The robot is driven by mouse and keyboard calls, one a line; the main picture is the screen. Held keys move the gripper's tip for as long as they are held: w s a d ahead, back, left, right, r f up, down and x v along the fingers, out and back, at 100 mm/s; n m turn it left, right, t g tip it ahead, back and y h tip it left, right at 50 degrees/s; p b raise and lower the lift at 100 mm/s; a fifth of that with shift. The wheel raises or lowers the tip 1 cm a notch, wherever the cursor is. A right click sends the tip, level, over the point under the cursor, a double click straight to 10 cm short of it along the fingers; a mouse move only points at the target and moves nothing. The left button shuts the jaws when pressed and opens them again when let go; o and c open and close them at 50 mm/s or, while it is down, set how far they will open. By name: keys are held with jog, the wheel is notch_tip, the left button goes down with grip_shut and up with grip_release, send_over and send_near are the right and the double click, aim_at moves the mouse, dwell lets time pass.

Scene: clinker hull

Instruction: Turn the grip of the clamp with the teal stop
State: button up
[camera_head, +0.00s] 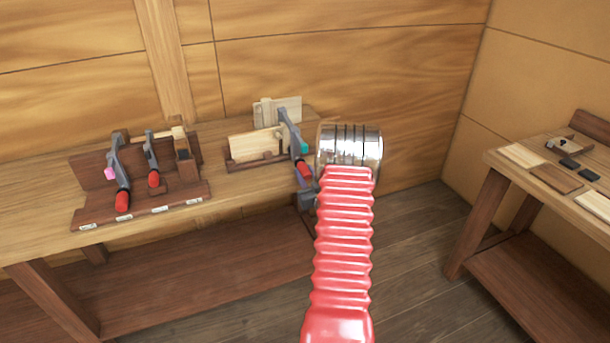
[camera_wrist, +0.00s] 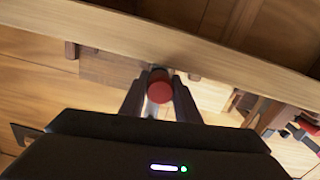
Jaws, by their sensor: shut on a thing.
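The clamp with the teal stop (camera_head: 289,130) stands at the right end of the workbench, by pale boards. Its teal stop (camera_head: 303,147) is on the bar above the red grip (camera_head: 304,170). My gripper (camera_wrist: 160,84) is around the round red end of the grip (camera_wrist: 160,92), one dark jaw on each side, shut on it. In the head view my red ribbed arm and silver wrist part hide most of the gripper and some of the bench end. How far the grip is turned cannot be seen.
A rack (camera_head: 140,207) on the left of the bench holds a clamp with a pink stop (camera_head: 109,173) and another red-gripped clamp (camera_head: 151,160). A second table (camera_head: 497,160) with flat pieces stands at right. Floor between them is clear.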

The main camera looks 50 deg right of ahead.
jog(key=m, duration=0.3)
jog(key=shift+m+t+y, duration=0.3)
jog(key=shift+m+t, duration=0.1)
jog(key=shift+f+m+y, duration=0.1)
jog(key=shift+m+y, duration=0.2)
jog(key=shift+m, duration=1.1)
jog(key=o, duration=1)
jog(key=shift+o, duration=0.2)
